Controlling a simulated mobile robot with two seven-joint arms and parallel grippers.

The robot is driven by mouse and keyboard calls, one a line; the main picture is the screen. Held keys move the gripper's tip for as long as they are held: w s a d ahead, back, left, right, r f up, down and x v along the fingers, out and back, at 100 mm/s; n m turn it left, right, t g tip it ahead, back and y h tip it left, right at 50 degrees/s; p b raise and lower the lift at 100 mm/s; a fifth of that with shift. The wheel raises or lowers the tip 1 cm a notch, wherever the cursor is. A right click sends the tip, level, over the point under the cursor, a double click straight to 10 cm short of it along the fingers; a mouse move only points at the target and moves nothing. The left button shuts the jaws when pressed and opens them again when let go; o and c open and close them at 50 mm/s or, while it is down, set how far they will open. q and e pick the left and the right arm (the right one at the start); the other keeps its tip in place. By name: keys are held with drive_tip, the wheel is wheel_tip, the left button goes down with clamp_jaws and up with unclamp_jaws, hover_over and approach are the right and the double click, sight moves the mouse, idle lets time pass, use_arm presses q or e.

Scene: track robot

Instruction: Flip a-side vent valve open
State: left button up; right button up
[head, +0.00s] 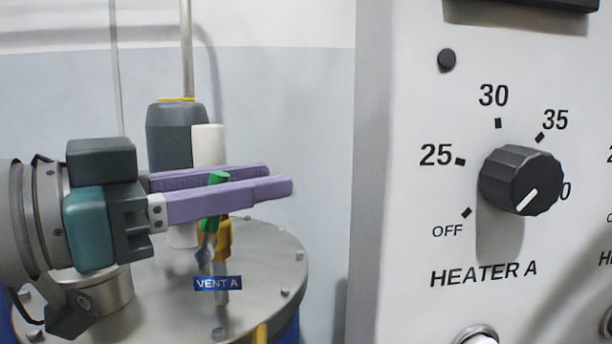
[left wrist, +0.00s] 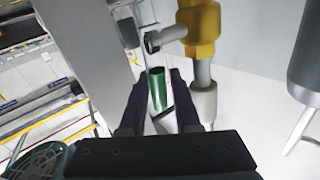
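The VENT A valve has a green handle (head: 218,179) that stands up, slightly tilted, from a yellow valve body (head: 223,240) above a blue VENT A label (head: 218,283). My left gripper (head: 278,178) comes in from the left with its purple fingers level. The green handle is between the fingers, its top showing above the near finger. In the left wrist view the green handle (left wrist: 158,92) is between the two dark fingers (left wrist: 159,85), with narrow gaps beside it. The yellow valve body (left wrist: 200,30) is at the upper right there. My right gripper is not in view.
The valve stands on a round metal vessel lid (head: 265,255) with bolts. A grey cylinder (head: 172,135) and a white cylinder (head: 208,145) stand behind the fingers. A control panel with a black HEATER A knob (head: 521,180) fills the right side. Open space lies between fingertips and panel.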

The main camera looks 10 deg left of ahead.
use_arm(q)
drive_tip(key=shift+w+d, duration=0.2)
drive_tip(key=shift+w, duration=0.05)
clamp_jaws()
idle(0.3)
